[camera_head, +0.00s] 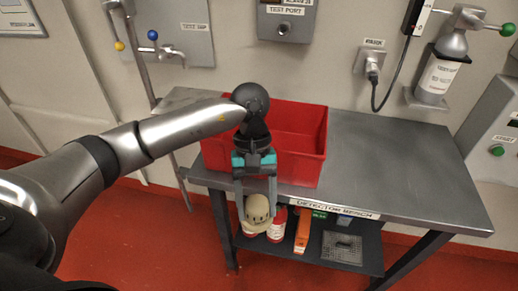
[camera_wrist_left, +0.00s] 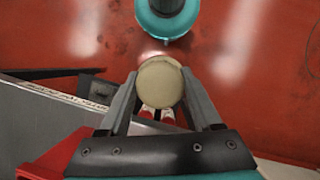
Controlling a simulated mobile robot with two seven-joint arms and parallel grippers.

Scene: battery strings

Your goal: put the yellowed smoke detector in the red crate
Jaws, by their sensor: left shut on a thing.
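The yellowed smoke detector (camera_head: 257,207) is a small round cream-coloured thing. My left gripper (camera_head: 257,211) is shut on it and holds it in front of the bench's front edge, at about the height of the lower shelf in the head view. In the left wrist view the detector (camera_wrist_left: 160,84) sits between the two fingertips (camera_wrist_left: 160,88). The red crate (camera_head: 308,168) stands on the bench top, behind and above the detector. My left arm and wrist hide part of the crate. My right gripper is not in view.
The grey detector bench (camera_head: 400,160) has clear room right of the crate. Its lower shelf holds a red-and-white container (camera_head: 277,224), an orange item (camera_head: 303,231) and a mesh piece (camera_head: 342,247). A wall bottle (camera_head: 440,78) and plug (camera_head: 373,66) hang behind.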

